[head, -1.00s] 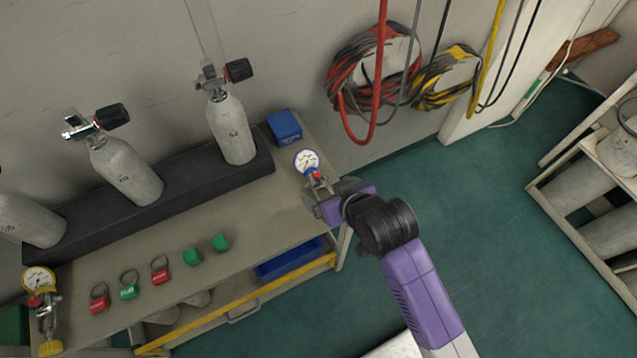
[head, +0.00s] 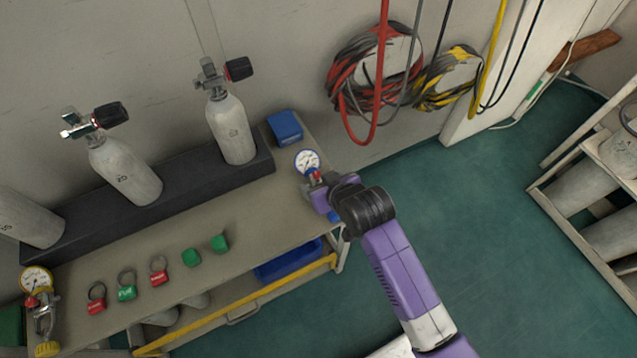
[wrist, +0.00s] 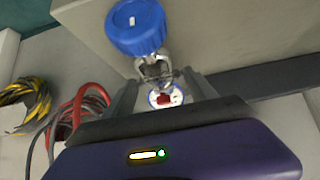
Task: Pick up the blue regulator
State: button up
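The blue regulator stands near the right end of the bench in the head view. Its round white gauge (head: 307,160) has a blue rim, with a red part just below. Its blue knob (head: 333,215) shows partly below my gripper (head: 318,192). In the wrist view the blue knob (wrist: 138,26), metal yoke (wrist: 155,70) and gauge (wrist: 166,98) are in line in front of my gripper (wrist: 163,90). The grey fingers lie on either side of the regulator's body and look apart, open around it. Contact is hidden by my gripper's own body.
A yellow regulator (head: 38,285) stands at the bench's left end. Red and green tags (head: 127,287) and green blocks lie along the bench (head: 245,225). Grey cylinders (head: 232,130) stand in a dark rack behind. A blue box (head: 285,126) sits close behind the gauge. Hoses hang on the wall.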

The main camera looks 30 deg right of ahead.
jog(key=c, duration=1.1)
jog(key=shift+r, duration=0.1)
grip_shut()
notch_tip(320, 180, up, 20)
jog(key=p, duration=0.3)
